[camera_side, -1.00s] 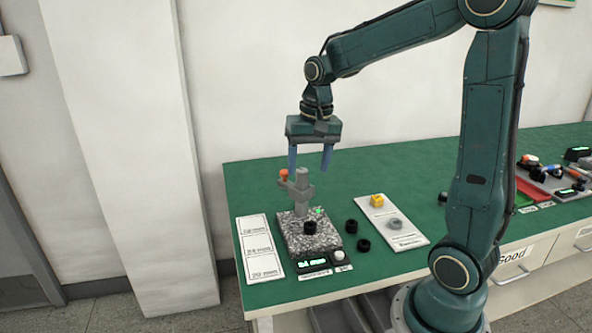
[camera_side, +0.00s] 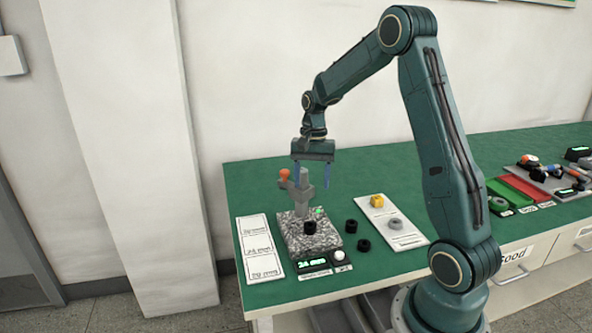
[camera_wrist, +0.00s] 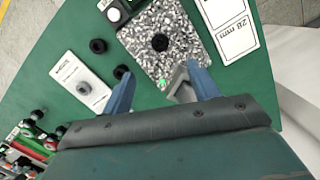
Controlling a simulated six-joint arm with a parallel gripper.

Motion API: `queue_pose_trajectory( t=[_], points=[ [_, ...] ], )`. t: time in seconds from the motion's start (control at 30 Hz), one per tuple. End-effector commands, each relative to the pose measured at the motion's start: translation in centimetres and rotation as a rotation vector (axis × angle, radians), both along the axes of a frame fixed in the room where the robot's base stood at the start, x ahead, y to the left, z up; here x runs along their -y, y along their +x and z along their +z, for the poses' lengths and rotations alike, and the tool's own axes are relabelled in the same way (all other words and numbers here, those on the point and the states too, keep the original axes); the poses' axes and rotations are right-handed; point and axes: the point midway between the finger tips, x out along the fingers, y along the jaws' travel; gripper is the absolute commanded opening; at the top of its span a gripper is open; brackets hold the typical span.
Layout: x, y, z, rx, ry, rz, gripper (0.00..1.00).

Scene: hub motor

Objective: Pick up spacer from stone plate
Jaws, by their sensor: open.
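The stone plate (camera_side: 298,243) is a speckled grey block on the green table, with a grey post (camera_side: 301,192) with an orange knob at its back. A black spacer (camera_side: 310,227) sits on the plate in front of the post. In the wrist view the spacer (camera_wrist: 160,42) stands on the speckled surface beyond my fingertips. My gripper (camera_side: 312,182) is open and empty, above and behind the post, with its fingers pointing down. In the wrist view its blue fingers (camera_wrist: 163,85) are spread, and the post's top lies near the right finger.
Two black spacers (camera_side: 364,245) (camera_side: 351,226) lie on the table right of the plate. A white board (camera_side: 410,240) holds a yellow piece and a grey ring. A display (camera_side: 309,264) reads about 24 mm. White label cards (camera_side: 258,247) lie left of the plate.

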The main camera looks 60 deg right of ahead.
Motion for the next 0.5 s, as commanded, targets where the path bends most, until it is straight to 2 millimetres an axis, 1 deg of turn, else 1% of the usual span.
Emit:
queue_pose_trajectory(
  t=[0.17, 0.5],
  points=[
    [-0.2, -0.1, -1.5, -0.003, 0.002, 0.000, 0.60],
    [-0.8, -0.4, -6.4, -0.004, 0.003, 0.002, 0.60]
  ],
)
